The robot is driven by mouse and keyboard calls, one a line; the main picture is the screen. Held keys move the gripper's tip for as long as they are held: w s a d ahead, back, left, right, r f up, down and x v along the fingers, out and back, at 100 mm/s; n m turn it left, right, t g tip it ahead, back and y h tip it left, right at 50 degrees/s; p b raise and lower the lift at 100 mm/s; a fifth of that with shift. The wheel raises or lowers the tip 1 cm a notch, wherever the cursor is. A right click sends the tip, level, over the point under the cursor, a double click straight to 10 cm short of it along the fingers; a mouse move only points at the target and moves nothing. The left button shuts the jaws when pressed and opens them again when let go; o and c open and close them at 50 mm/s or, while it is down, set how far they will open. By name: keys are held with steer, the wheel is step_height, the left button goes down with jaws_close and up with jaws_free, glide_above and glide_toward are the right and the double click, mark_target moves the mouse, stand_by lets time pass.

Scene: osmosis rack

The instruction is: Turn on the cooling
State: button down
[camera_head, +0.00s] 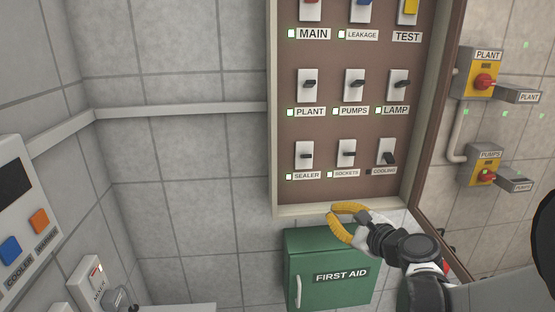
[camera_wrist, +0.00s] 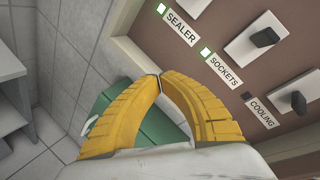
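The cooling switch (camera_head: 388,155) is the right one in the bottom row of the brown switch panel, a black lever on a white plate. Its lever points differently from the sealer and sockets levers. It also shows at the right of the wrist view (camera_wrist: 298,101). The small lamp beside its label (camera_wrist: 246,96) is dark, while the sealer and sockets lamps are lit. My gripper (camera_head: 332,212) has yellow ribbed fingers and is below and left of the switch, by the panel's lower edge. In the wrist view its fingertips (camera_wrist: 160,75) meet, with nothing between them.
The sockets switch (camera_head: 346,153) and sealer switch (camera_head: 304,155) are left of cooling. A green first aid box (camera_head: 330,262) hangs below the panel. Yellow and red pumps (camera_head: 483,165) and plant (camera_head: 481,74) switches are at right. A cooler control unit (camera_head: 15,215) is at far left.

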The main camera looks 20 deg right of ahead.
steer(key=s+d+r+m+t+h, duration=0.1)
steer(key=d+r+m+t+h, duration=0.15)
steer(key=d+m, duration=0.55)
steer(key=m+t+h, duration=0.1)
steer(key=m+h, duration=0.3)
steer(key=m, duration=0.1)
glide_toward(382, 164)
step_height(382, 164, down, 4)
steer(key=s, duration=0.2)
steer(key=shift+w+y+p, duration=0.2)
steer(key=shift+y+p, duration=0.05)
steer(key=shift+p, duration=0.15)
steer(key=b+x, duration=0.1)
steer(key=x, duration=0.8)
steer(key=shift+w, duration=0.3)
steer(key=r, duration=0.2)
steer(key=s+r, duration=0.1)
steer(key=shift+a+r, duration=0.15)
steer(key=shift+r, duration=0.2)
steer(key=shift+s, duration=0.1)
steer(key=shift+r+p, duration=0.1)
steer(key=shift+p, duration=0.2)
